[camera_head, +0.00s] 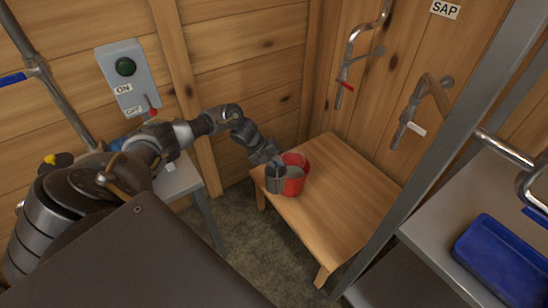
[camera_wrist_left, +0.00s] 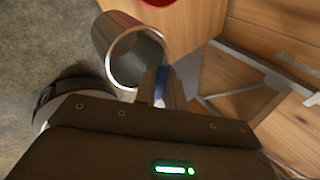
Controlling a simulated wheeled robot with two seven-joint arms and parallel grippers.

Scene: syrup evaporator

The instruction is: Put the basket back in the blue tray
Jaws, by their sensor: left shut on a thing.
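The basket (camera_head: 274,184) is a small grey metal cylinder. My left gripper (camera_head: 271,163) is shut on its rim and holds it by the left side of a red bucket (camera_head: 295,184), over the near-left part of the wooden bench. In the left wrist view the basket (camera_wrist_left: 112,35) shows its round open mouth, with the left gripper (camera_wrist_left: 155,85) at the rim. I cannot tell whether basket and bucket touch. The blue tray (camera_head: 500,262) lies on a grey shelf at the lower right, well away from the basket. My right gripper is not in view.
The wooden bench (camera_head: 345,205) is clear right of the bucket. Two taps, one with a red handle (camera_head: 345,86) and one with a white handle (camera_head: 416,129), hang from pipes above it. A grey upright post (camera_head: 440,135) stands between bench and shelf (camera_head: 428,237).

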